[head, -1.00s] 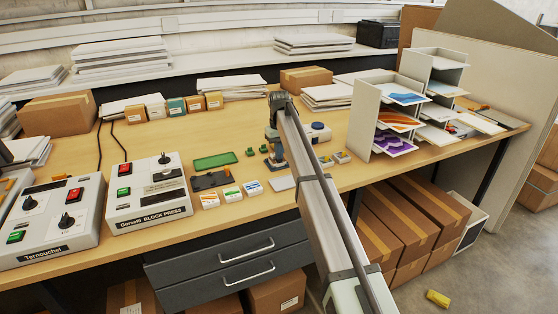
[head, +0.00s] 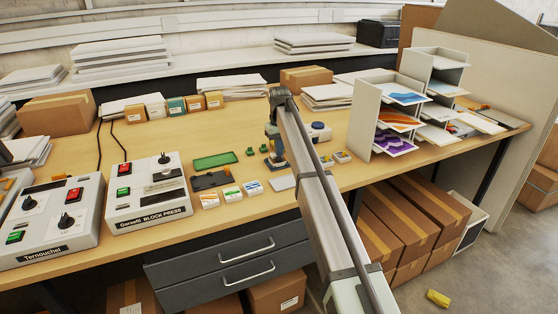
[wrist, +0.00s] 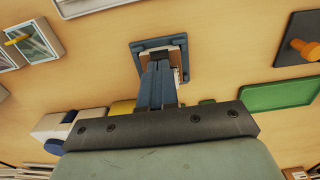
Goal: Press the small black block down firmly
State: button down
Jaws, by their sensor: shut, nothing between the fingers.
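My gripper (head: 273,150) is shut and empty, pointing down over a small dark blue-grey stand (head: 279,162) on the wooden table. In the wrist view my gripper's fingertips (wrist: 158,66) reach a small brown and dark piece on the stand's square base (wrist: 141,47). The fingers hide much of this piece, so I cannot tell whether it is the small black block, or whether they touch it. A black plate (head: 205,181) with an orange knob (wrist: 305,50) lies to the left of the stand in the head view.
A green tray (head: 215,161) and small label boxes (head: 232,193) lie left of my gripper. Two control boxes (head: 148,205) stand further left, and a paper rack (head: 365,115) at right.

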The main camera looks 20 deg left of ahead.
jog(key=shift+r, duration=2.6)
